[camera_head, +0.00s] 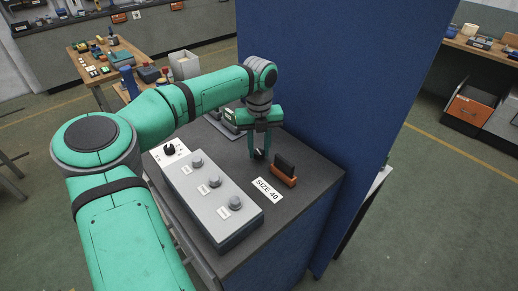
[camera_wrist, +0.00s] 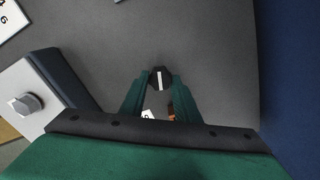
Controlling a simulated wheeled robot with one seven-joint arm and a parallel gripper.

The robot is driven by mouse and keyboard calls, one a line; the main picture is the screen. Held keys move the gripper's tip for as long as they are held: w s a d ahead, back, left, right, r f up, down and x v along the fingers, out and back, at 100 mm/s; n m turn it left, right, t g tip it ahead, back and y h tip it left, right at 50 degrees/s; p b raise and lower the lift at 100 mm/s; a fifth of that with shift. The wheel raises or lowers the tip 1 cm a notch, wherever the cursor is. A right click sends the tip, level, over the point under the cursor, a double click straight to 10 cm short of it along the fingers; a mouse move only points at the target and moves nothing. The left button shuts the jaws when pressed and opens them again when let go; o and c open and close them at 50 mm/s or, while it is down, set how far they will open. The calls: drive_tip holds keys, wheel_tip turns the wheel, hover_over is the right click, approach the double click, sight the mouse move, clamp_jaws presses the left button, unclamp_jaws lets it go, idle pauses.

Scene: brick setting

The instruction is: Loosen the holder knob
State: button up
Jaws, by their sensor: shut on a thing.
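The black knob (camera_head: 259,156) stands on the dark bench top, just left of the orange holder (camera_head: 286,181), which has a black block (camera_head: 285,165) upright in it. In the wrist view the knob (camera_wrist: 160,77) shows a white line on its face. My gripper (camera_head: 260,152) points down with its fingers shut on the knob, one on each side; it also shows in the wrist view (camera_wrist: 160,82). The fingers hide much of the knob's sides. In the wrist view the holder is mostly hidden, with a bit of orange between the fingers.
A "SIZE 40" label (camera_head: 267,189) lies before the holder. A long grey control box (camera_head: 210,198) with several knobs is at the left. A blue panel (camera_head: 320,80) rises close behind the bench. A small grey device (camera_head: 227,121) sits behind the gripper at left.

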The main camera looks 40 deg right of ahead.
sight(259, 152)
drive_tip(key=shift+n, duration=1)
drive_tip(key=shift+w+n, duration=0.1)
drive_tip(key=shift+n, duration=0.2)
drive_tip(key=o, duration=1.1)
drive_tip(key=shift+c, duration=0.2)
drive_tip(key=shift+r, duration=0.15)
wheel_tip(259, 152, up, 10)
drive_tip(key=shift+r, duration=0.25)
